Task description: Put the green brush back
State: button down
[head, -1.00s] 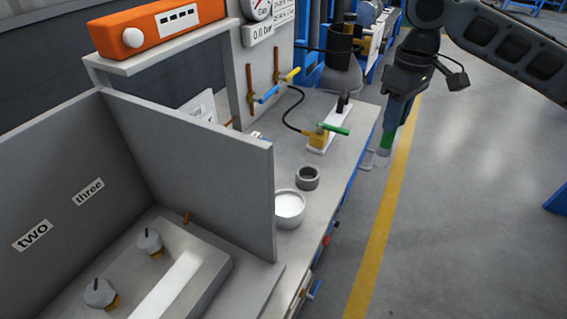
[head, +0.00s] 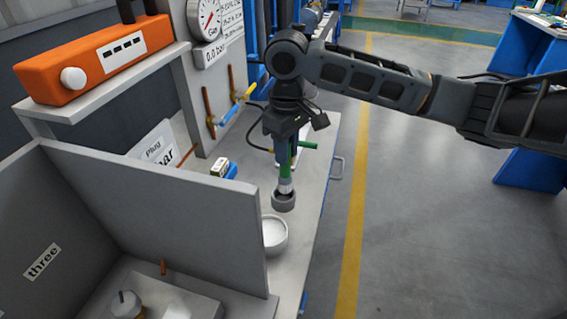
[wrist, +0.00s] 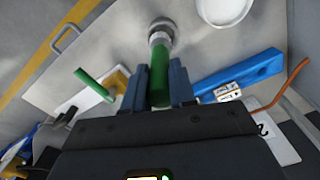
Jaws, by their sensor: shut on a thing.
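The green brush (head: 285,172) is in my gripper (head: 283,155), upright with its pale end down. That end is at the mouth of the small grey round holder (head: 284,202) on the bench; I cannot tell how deep it sits. In the wrist view, my gripper's two blue fingers (wrist: 161,88) are shut on either side of the brush's green handle (wrist: 160,72). The brush's far end there lines up with the grey holder (wrist: 163,28) and partly hides it.
A white bowl (head: 274,232) stands close beside the holder. A grey partition (head: 150,210) rises to the left. A green lever (head: 308,145) on a white plate is just behind my gripper. A blue item (wrist: 240,75) lies on the bench. Open floor is at right.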

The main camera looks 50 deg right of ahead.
aim_at(284, 177)
jog(key=shift+w+a+f, duration=0.2)
jog(key=shift+a+f, duration=0.1)
jog(key=shift+f, duration=2.05)
jog(key=c, duration=0.9)
grip_release()
notch_tip(284, 177, up, 12)
jog(key=shift+r, duration=0.15)
